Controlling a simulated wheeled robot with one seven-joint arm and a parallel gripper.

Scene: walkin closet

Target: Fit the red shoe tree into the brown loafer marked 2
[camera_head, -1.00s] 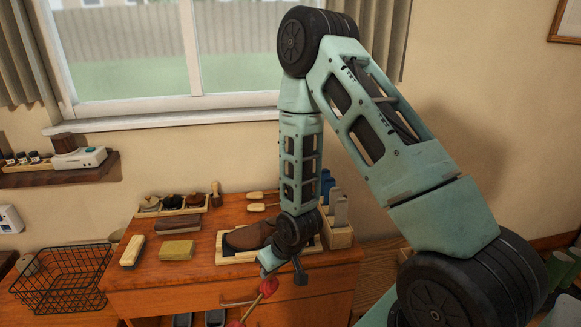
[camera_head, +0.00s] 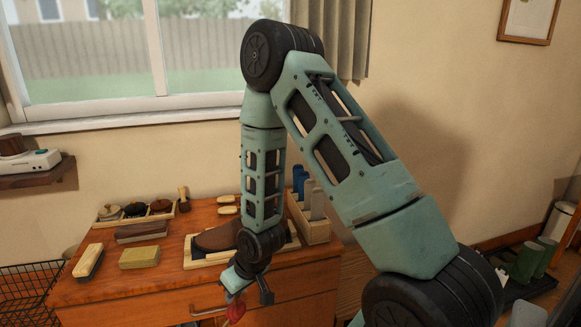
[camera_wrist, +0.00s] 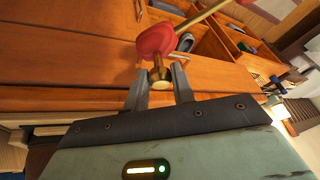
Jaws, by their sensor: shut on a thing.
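The red shoe tree (camera_wrist: 157,40) is in my gripper (camera_wrist: 159,82). In the wrist view the fingers are shut on its brass-coloured knob end, with the red part and a pale rod reaching away beyond the fingertips. In the head view my gripper (camera_head: 248,290) hangs in front of the dresser's front edge, and a red part of the shoe tree (camera_head: 236,311) shows below it. A brown loafer (camera_head: 216,238) lies on the dresser top, behind and above my gripper. My arm hides its right part, and no number can be read on it.
The loafer lies in a pale wooden tray (camera_head: 195,265) on the dresser (camera_head: 110,293). A yellow block (camera_head: 139,257), a brush (camera_head: 88,262) and a rack of polish tins (camera_head: 135,212) stand to the left. A wooden box with upright holders (camera_head: 308,222) stands right. A wire basket (camera_head: 30,285) is far left.

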